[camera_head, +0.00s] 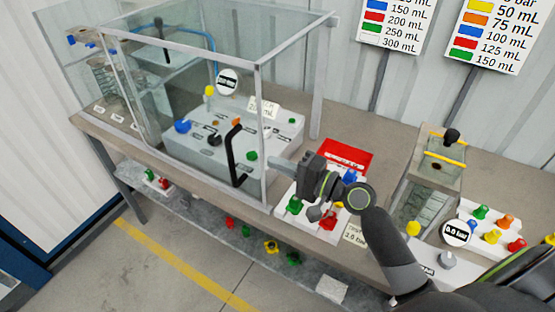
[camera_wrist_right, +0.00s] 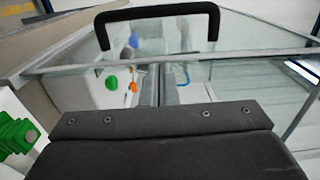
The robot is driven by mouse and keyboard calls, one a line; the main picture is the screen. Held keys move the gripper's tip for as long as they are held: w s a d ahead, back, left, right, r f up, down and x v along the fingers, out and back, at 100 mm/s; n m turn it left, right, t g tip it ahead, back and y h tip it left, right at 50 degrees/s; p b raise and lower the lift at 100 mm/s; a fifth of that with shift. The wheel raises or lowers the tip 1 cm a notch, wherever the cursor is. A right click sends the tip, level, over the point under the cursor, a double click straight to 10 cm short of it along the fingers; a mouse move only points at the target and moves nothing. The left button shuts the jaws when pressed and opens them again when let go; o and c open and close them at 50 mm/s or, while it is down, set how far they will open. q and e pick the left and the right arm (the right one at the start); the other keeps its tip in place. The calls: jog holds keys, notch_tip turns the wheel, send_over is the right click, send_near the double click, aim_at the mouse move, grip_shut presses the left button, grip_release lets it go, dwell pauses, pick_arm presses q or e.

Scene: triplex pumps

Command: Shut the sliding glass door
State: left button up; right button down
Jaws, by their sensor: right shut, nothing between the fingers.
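The glass cabinet has a pale frame and a clear front panel, the sliding glass door (camera_head: 185,125). Its black upright bar handle (camera_head: 236,153) is near the front right corner post. In the right wrist view the handle (camera_wrist_right: 157,12) spans the top, beyond the fingertips and apart from them. My right gripper (camera_head: 303,168) is shut and empty, just right of the corner post and short of the handle. Its narrow fingers (camera_wrist_right: 163,72) lie together in the wrist view. Whether the door leaves a gap is hard to tell through the glass. My left gripper is out of view.
A white pump panel with a blue knob (camera_head: 183,127) and gauge stands inside the cabinet. Another pump station (camera_head: 485,235) stands at right. A lower shelf holds several coloured knobs.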

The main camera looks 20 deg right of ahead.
jog(key=shift+w+a, duration=0.2)
dwell(0.3)
